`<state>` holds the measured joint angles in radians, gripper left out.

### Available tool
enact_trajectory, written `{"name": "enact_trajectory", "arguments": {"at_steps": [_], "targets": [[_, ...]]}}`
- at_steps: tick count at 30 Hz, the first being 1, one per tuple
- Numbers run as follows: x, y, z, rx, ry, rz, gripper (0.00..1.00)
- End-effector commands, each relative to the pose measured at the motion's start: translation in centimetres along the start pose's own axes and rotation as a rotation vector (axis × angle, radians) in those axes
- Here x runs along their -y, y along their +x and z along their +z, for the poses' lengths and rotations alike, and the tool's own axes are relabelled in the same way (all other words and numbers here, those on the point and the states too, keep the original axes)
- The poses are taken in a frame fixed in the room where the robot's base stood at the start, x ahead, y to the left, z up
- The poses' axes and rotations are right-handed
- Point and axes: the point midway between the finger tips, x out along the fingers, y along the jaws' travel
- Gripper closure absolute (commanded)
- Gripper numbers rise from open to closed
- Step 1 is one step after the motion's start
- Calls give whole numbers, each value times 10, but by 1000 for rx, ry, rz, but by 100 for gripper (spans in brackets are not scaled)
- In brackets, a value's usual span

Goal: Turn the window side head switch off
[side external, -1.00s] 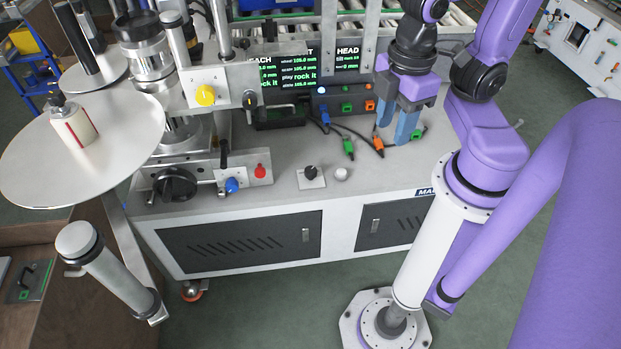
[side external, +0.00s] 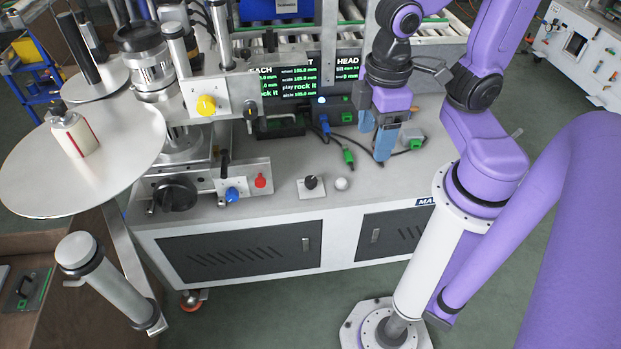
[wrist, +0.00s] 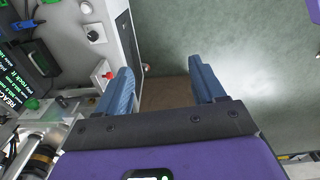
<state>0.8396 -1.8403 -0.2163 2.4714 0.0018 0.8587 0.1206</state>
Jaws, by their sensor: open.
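The frames do not make clear which control is the window side head switch. A black knob (side external: 311,182) on a white plate stands on the machine top; it also shows in the wrist view (wrist: 93,36). A white dome (side external: 341,183) sits just right of it. Farther left are a blue knob (side external: 232,193), a red button (side external: 260,180) and a large black knob (side external: 175,191). My gripper (side external: 376,140) is open and empty, to the right of and above the black knob, fingers pointing down. In the wrist view, nothing lies between the fingers (wrist: 160,66).
A yellow knob (side external: 206,105) and a large white disc (side external: 60,185) are at left. The front machine top is mostly clear.

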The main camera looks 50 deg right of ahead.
Motion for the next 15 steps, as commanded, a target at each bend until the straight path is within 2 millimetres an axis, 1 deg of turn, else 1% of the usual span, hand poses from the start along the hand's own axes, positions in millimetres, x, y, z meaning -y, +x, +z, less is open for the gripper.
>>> {"name": "enact_trajectory", "arguments": {"at_steps": [1,6,9,11,15], "targets": [[-8,6,-11,6,89,2,31],[-39,23,-45,9,405,7,31],[-60,35,-62,9,590,9,31],[-72,43,-70,10,700,11,31],[-104,63,-87,11,958,15,31]]}}
